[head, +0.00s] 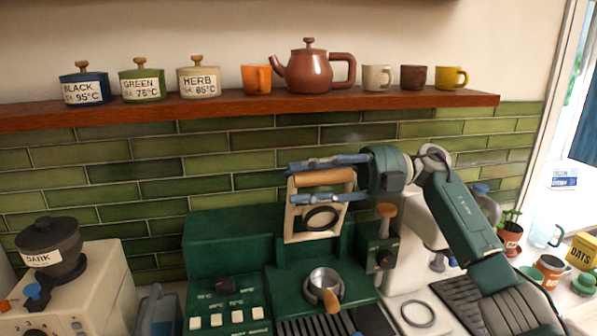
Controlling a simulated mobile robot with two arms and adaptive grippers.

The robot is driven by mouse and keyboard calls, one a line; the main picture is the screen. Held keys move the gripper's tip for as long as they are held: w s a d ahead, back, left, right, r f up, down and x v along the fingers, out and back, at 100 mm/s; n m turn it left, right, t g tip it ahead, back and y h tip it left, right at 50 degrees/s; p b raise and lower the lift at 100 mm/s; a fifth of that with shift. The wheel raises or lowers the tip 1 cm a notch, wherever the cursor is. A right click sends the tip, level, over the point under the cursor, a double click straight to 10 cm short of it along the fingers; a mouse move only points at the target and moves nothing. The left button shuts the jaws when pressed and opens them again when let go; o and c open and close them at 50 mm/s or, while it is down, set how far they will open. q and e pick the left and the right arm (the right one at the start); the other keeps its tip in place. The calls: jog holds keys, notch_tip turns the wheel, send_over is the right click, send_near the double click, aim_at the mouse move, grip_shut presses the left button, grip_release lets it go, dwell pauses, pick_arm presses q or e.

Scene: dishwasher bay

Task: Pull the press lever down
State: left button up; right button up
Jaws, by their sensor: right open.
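The press lever is a cream frame (291,222) with a round opening and a wooden crossbar handle (326,177) at its top. It stands raised on the green machine (230,255), above a metal cup-shaped holder (323,283) with a wooden handle. My right gripper (292,183) comes in from the right, and its blue fingers point left. It is open, with one finger above the wooden crossbar and one below it. I cannot tell whether either finger touches the bar. My left gripper is not in view.
A wooden shelf (210,108) above holds canisters, a brown teapot (309,72) and several cups. A cream grinder (85,292) stands at left. At right are a potted plant (509,236), mugs and a yellow oats box (583,251). A wooden-knobbed lever (386,210) stands close below the gripper.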

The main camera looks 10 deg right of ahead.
jog(key=shift+s+a, duration=0.1)
jog(key=shift+a, duration=0.15)
jog(key=shift+c, duration=0.5)
grip_shut()
jog(key=s+f+n+b, duration=0.5)
jog(key=s+b, duration=0.2)
jog(key=b, duration=0.2)
jog(key=shift+s+n+b, duration=0.15)
jog(key=shift+n+b, duration=0.15)
